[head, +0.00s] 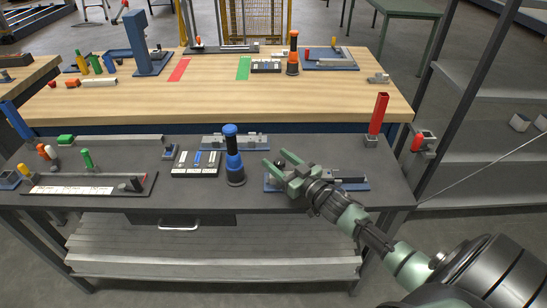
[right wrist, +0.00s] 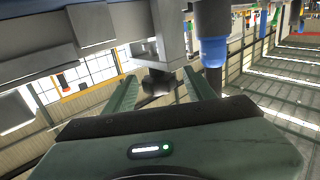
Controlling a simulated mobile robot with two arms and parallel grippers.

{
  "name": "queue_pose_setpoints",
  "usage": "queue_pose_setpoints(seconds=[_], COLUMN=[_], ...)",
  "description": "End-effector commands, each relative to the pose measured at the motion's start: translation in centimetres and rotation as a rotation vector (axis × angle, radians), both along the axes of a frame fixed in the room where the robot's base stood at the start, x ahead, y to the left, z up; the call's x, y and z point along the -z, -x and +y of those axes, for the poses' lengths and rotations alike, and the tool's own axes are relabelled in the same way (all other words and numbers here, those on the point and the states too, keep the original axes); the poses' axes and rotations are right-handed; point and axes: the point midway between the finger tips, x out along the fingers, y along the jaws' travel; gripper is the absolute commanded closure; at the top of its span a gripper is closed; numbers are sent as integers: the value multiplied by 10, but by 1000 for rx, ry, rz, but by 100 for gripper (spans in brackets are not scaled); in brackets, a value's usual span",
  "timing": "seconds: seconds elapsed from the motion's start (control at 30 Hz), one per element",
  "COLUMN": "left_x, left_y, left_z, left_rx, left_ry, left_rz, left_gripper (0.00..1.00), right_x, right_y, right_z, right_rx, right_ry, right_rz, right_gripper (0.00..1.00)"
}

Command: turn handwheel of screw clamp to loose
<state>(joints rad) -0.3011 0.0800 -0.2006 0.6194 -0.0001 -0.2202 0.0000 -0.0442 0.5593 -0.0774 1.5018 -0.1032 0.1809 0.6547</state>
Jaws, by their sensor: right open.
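The screw clamp has a blue base plate (head: 352,185) and grey metal blocks. It sits at the right of the dark front bench, partly hidden under my right gripper (head: 275,160). In the right wrist view, the clamp's grey body (right wrist: 165,30) hangs in from the top. Its dark round handwheel (right wrist: 157,82) shows below that, between the two green fingers of my right gripper (right wrist: 158,88). The fingers are open, one on each side of the handwheel, with visible gaps. Whether the fingertips reach fully past the wheel I cannot tell. My left gripper is not in view.
A blue and black upright tool (head: 235,160) stands just left of my right gripper. A red upright piece (head: 378,115) stands at the bench's right end. A block tray (head: 196,170) and a long dark tray (head: 65,186) lie to the left. A wooden bench (head: 210,95) is behind.

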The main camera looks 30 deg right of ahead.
Motion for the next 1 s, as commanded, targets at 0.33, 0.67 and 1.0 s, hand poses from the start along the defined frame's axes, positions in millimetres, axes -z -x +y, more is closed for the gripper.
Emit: queue_pose_setpoints(seconds=[0.33, 0.67, 1.0], left_x=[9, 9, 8], left_y=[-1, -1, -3], left_z=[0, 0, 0], left_rx=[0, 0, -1], left_ry=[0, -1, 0], left_rz=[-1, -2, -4], left_gripper=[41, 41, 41], right_x=[2, 0, 1], right_y=[48, 51, 51], right_z=[-7, -7, -7], right_rx=[-1, 0, -1], right_ry=[0, 1, 0], right_rz=[2, 1, 1], right_gripper=[45, 45, 45])
